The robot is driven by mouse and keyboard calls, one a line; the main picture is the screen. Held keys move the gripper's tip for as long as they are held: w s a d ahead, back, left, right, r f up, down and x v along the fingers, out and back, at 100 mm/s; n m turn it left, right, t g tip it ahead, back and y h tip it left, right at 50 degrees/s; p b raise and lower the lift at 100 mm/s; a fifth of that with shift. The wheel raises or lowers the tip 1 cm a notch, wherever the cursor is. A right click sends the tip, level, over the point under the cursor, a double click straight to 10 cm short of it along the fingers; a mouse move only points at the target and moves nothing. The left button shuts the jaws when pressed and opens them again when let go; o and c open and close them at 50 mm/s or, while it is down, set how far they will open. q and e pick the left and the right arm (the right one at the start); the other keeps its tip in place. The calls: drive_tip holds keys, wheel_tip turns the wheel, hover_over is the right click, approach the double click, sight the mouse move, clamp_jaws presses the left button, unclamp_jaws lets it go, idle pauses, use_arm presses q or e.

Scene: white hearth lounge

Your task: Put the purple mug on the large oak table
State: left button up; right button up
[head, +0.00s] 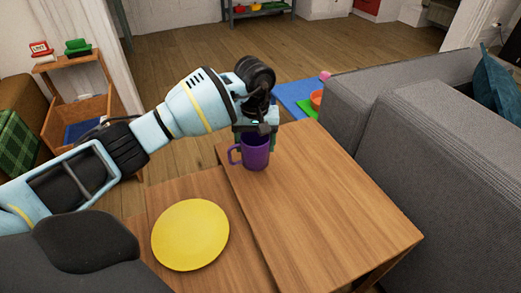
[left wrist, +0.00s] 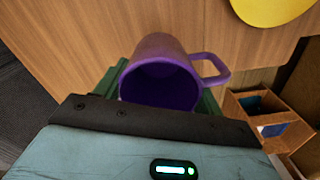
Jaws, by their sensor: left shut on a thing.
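The purple mug (head: 256,154) is upright at the far left corner of the large oak table (head: 320,205). I cannot tell whether its base touches the top or is just above it. My left gripper (head: 257,136) comes down on the mug from above and is shut on it. In the left wrist view the mug (left wrist: 165,70) sits between the green fingers of the left gripper (left wrist: 160,92), with its handle to the right. In the head view the handle points left. My right gripper is not in view.
A yellow plate (head: 190,235) lies on a smaller wooden table (head: 160,197) at the left. A grey sofa (head: 430,150) stands close along the right. A wooden shelf unit (head: 78,95) is at the back left. Most of the large table's top is bare.

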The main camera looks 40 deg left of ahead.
use_arm(q)
drive_tip(key=shift+w+a+f+b, duration=0.1)
drive_tip(key=shift+w+a+b, duration=0.05)
drive_tip(key=shift+w, duration=0.45)
drive_tip(key=shift+w+a+b, duration=0.15)
drive_tip(key=shift+w, duration=0.45)
drive_tip(key=shift+f+b, duration=0.55)
drive_tip(key=shift+f, duration=1.3)
drive_tip(key=shift+r, duration=0.1)
drive_tip(key=o, duration=0.7)
drive_tip(key=shift+f, duration=0.2)
drive_tip(key=o, duration=0.5)
drive_tip(key=shift+c, duration=0.2)
wheel_tip(320, 180, up, 12)
drive_tip(key=p, duration=0.3)
drive_tip(key=shift+r, duration=0.2)
